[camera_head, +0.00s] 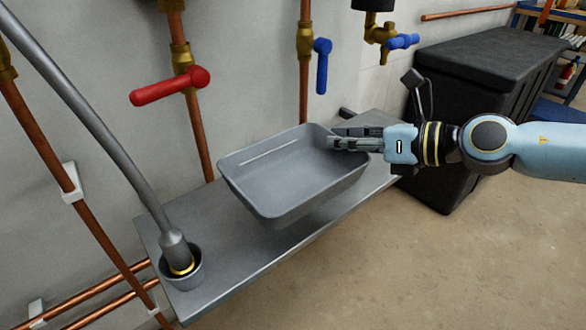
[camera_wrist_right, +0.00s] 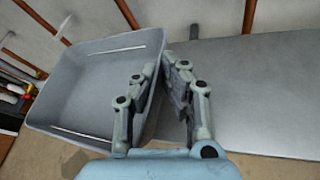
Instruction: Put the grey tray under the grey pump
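The grey tray (camera_head: 268,205) is an empty open tub in the middle of the head view, over the grey metal shelf (camera_head: 218,232) and apparently held above it. My right gripper (camera_head: 338,142) is at the tray's right end wall. In the right wrist view the tray (camera_wrist_right: 70,90) is on the left, and the fingers of the gripper (camera_wrist_right: 165,68) close on its rim, one inside and one outside. I see no thing that is clearly a grey pump. My left gripper is out of view.
A grey hose (camera_head: 108,138) ends in a small grey cup (camera_head: 184,270) at the shelf's left end. Copper pipes with a red-handled valve (camera_head: 170,86) and blue-handled valves (camera_head: 322,65) line the wall. A black chest (camera_head: 490,70) stands at right. The floor in front is clear.

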